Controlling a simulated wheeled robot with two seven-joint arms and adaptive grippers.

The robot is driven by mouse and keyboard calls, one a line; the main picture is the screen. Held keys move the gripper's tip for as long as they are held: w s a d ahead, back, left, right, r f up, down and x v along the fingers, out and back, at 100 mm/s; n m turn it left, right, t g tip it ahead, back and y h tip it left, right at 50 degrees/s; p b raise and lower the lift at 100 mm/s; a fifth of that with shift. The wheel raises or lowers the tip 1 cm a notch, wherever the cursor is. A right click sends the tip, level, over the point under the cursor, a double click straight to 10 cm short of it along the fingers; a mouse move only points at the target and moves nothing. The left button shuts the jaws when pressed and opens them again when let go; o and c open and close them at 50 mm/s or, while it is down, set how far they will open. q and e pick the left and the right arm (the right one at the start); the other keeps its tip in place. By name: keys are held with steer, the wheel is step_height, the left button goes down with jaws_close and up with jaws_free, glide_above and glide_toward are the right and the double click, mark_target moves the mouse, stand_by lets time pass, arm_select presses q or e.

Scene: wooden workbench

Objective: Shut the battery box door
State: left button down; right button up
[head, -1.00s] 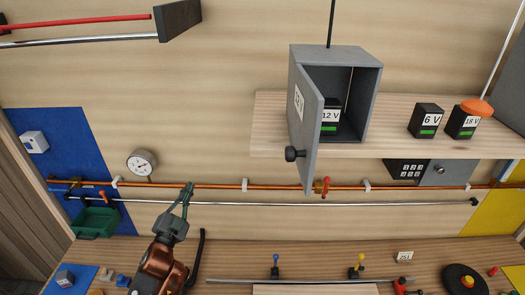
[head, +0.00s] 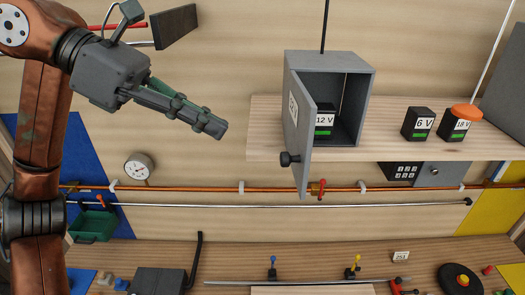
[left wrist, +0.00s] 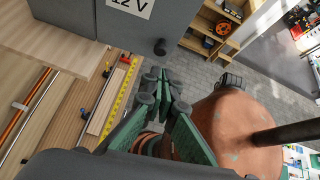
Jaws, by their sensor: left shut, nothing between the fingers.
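The grey battery box (head: 365,105) stands on the wooden shelf. Its door (head: 302,140) is hinged on the left and stands wide open toward me, with a white label and a dark round knob (head: 288,158) near its free edge. A 12 V battery (head: 324,121) with a green stripe is inside. My left gripper (head: 218,129) is shut and empty, to the left of the door and apart from it, pointing right and slightly down. In the left wrist view, the shut fingertips (left wrist: 165,90) are below the knob (left wrist: 160,46) and the labelled door face (left wrist: 110,22). My right gripper is out of view.
A 6 V battery (head: 418,123) and an 18 V battery (head: 455,126) with an orange cap stand right of the box on the shelf (head: 268,128). A copper pipe (head: 215,188) and valve run below. A dark panel (head: 175,27) juts out above the gripper.

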arm_select(q)
steer(key=d+f+t+y+p, duration=0.1)
steer(key=d+f+y+p, duration=0.1)
steer(key=d+f, duration=0.3)
steer(key=d, duration=0.2)
steer(key=shift+d+f+p, duration=0.15)
steer(key=shift+d+p, duration=0.2)
steer(key=shift+d, duration=0.05)
steer(key=shift+s, duration=0.1)
steer(key=shift+d, duration=0.1)
stand_by(0.4)
